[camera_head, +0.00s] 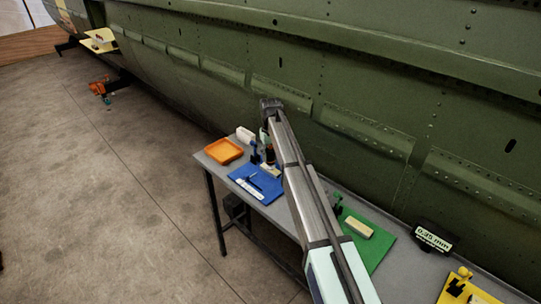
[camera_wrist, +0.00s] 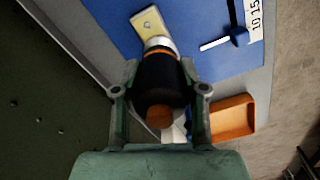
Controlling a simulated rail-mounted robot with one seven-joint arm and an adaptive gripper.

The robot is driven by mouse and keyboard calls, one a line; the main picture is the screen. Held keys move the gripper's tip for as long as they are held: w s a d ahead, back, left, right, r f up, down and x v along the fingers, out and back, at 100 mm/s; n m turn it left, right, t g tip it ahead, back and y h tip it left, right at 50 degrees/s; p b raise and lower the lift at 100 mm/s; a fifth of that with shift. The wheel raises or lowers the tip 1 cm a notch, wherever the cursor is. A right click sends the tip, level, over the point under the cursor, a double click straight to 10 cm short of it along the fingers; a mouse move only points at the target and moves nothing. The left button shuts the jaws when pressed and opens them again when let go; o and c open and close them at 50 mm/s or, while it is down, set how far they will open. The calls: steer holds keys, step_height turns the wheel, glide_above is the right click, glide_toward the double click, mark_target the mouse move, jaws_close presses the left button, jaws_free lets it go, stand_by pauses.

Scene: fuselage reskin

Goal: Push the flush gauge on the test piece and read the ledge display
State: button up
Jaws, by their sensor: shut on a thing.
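The flush gauge (camera_wrist: 160,80), a black cylinder with an orange end cap and a silver nose, is held between the fingers of my gripper (camera_wrist: 158,92) in the wrist view. My gripper is shut on it. The silver nose is at the near end of a pale yellow test piece (camera_wrist: 150,20) on the blue mat (camera_wrist: 112,24); I cannot tell whether they touch. In the head view the gauge (camera_head: 269,154) shows beside my arm, above the blue mat (camera_head: 268,192). A black box with a pale lettered face (camera_head: 434,236) stands at right; I cannot read it surely.
An orange tray (camera_head: 223,151) and a white block (camera_head: 245,134) are at the bench's left end. A dark blue tool (camera_wrist: 228,40) and a white number strip (camera_head: 247,188) lie on the blue mat. A green mat (camera_head: 381,238) holds a pale block (camera_head: 358,228). The green fuselage (camera_head: 400,90) rises behind the bench.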

mark_target(271, 146)
steer(key=shift+f, duration=0.35)
stand_by(0.7)
steer(key=shift+r, duration=0.1)
steer(key=shift+r+p, duration=1.4)
steer(key=shift+r, duration=2.05)
steer(key=shift+d, duration=0.1)
